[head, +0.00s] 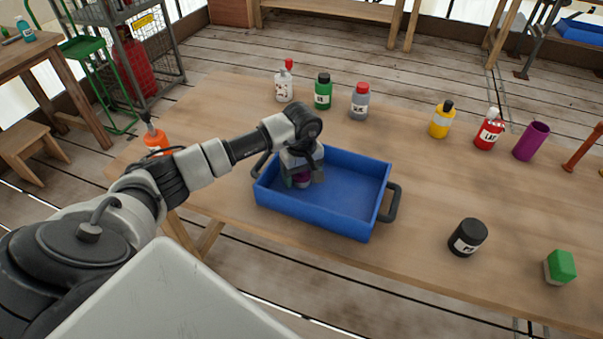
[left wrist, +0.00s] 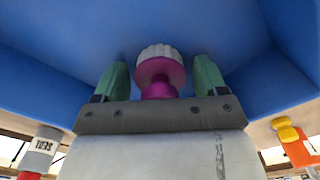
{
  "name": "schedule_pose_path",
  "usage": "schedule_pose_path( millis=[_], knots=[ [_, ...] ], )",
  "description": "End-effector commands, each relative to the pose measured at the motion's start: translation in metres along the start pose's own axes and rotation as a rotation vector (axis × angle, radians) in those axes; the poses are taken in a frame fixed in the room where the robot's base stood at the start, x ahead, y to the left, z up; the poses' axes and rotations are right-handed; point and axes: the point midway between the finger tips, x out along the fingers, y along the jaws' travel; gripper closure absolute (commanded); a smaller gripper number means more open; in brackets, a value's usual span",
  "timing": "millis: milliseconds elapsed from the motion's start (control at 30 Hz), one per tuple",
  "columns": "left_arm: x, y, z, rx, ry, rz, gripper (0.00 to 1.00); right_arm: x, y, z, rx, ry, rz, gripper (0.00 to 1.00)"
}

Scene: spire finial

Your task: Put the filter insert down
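The filter insert (left wrist: 160,68), magenta with a ribbed white end, shows between my left gripper's fingers in the left wrist view. My left gripper (head: 301,183) reaches down into the left part of the blue tray (head: 345,218). Its green fingers (left wrist: 161,82) stand on both sides of the insert, with a narrow gap at each side, so it looks open around it. In the head view only a little magenta (head: 302,181) shows under the gripper. Whether the insert touches the tray floor is hard to tell. My right gripper is not in view.
Along the back of the wooden table stand several bottles, among them a green one (head: 322,92) and a yellow one (head: 441,120), plus a purple cup (head: 531,141). A black jar (head: 467,238) and a green-topped block (head: 560,267) stand right of the tray. The tray's right side is empty.

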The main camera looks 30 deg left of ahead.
Motion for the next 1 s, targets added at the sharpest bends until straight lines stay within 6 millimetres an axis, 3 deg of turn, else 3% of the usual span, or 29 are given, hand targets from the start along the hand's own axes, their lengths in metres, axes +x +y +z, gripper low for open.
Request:
schedule_pose_path(
  millis=[267,433,800,1000],
  knots=[
    [-0.001,0.0,0.0,0.0,-0.001,0.0,0.23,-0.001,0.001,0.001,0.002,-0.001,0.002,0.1],
    [-0.011,0.001,-0.001,0.001,0.002,0.003,0.23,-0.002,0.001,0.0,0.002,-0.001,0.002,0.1],
    [-0.087,0.001,-0.001,0.0,0.003,0.003,0.23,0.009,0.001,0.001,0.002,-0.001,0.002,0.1],
    [-0.116,0.0,0.0,-0.001,0.001,0.001,0.23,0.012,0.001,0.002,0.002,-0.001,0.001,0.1]
  ],
)
